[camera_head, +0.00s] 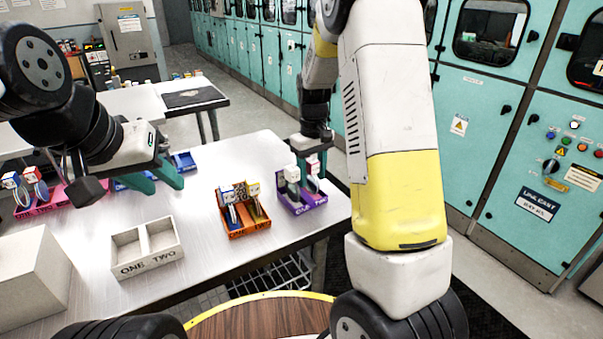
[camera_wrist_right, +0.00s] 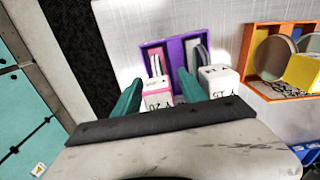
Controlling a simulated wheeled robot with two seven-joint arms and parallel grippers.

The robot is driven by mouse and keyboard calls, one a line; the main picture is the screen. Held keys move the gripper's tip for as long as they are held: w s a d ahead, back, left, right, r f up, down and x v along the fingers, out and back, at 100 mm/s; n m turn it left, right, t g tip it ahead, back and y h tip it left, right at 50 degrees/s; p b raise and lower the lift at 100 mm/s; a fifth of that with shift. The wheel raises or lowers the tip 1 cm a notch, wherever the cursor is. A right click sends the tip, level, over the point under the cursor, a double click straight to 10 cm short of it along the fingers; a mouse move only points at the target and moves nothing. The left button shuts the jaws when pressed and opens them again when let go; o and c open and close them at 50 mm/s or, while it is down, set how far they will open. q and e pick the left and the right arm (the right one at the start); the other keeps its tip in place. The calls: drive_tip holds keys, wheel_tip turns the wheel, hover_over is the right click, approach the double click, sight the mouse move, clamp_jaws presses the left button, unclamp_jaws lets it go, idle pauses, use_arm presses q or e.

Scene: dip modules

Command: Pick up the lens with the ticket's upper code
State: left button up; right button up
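In the head view, my right gripper (camera_head: 303,172) is low over a purple tray (camera_head: 301,206) near the table's right end. The right wrist view shows the purple tray (camera_wrist_right: 173,46) holding two lenses with block tops. The pink-and-white block (camera_wrist_right: 157,93), whose lettering looks like Y20, is between the open teal fingers of my right gripper (camera_wrist_right: 160,92). The white block (camera_wrist_right: 218,82) of the other lens is just right of the right finger; its code is hard to read. My left gripper (camera_head: 160,178) is open and empty above the table. I cannot make out a ticket.
An orange tray (camera_head: 245,231) with two lenses stands left of the purple one. A white two-compartment box (camera_head: 146,266) marked ONE and TWO is at the front. A pink tray (camera_head: 50,207), a blue tray (camera_head: 183,163) and a large white block (camera_head: 32,282) are further left.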

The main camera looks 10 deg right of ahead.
clamp_jaws()
drive_tip(key=shift+r, duration=0.1)
